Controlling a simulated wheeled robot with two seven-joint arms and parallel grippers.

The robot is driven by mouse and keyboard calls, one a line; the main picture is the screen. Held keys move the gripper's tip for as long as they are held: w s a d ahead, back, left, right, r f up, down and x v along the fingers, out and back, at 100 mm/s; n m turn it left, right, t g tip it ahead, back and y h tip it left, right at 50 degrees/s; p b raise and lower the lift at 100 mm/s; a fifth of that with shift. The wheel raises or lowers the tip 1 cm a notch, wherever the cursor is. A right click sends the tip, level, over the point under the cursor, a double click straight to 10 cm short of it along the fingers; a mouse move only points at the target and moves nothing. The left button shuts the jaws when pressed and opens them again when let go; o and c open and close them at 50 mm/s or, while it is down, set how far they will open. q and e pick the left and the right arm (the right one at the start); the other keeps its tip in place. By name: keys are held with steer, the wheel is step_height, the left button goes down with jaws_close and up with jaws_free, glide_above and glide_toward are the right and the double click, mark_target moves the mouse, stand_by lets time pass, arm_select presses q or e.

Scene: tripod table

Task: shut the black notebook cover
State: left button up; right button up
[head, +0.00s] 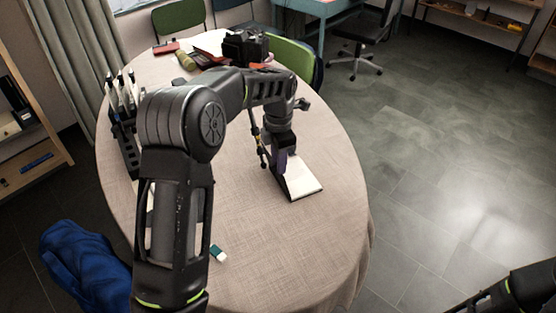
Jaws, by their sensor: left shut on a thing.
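The notebook lies open on the round table, with its white page (305,178) facing up. Its black cover (283,186) shows as a dark, raised strip at the left side of the page. My left gripper (282,164) points down at the notebook's upper left and is shut on the cover. The fingertips are small and partly hidden against the dark cover. My right gripper is out of view; only part of my right arm shows at the lower right.
The round table (270,240) has a beige cloth, clear right of and below the notebook. A black camera (243,46) and a green roll (184,60) are at the back. A dark rack (124,130) stands at the left edge. A green-and-white eraser (218,254) lies near the front.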

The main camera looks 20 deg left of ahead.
arm_select(q)
steer(key=shift+w+d+r, duration=0.1)
steer(key=shift+w, duration=0.05)
steer(key=shift+w+d+p, duration=0.5)
steer(key=shift+w+d, duration=0.15)
steer(key=shift+w+r, duration=0.1)
steer(key=shift+w+d+p, duration=0.5)
steer(key=shift+w+d, duration=0.25)
steer(key=shift+w+d+p, duration=0.45)
steer(key=shift+w+d, duration=0.25)
steer(key=shift+w, duration=0.1)
steer(key=shift+w, duration=0.1)
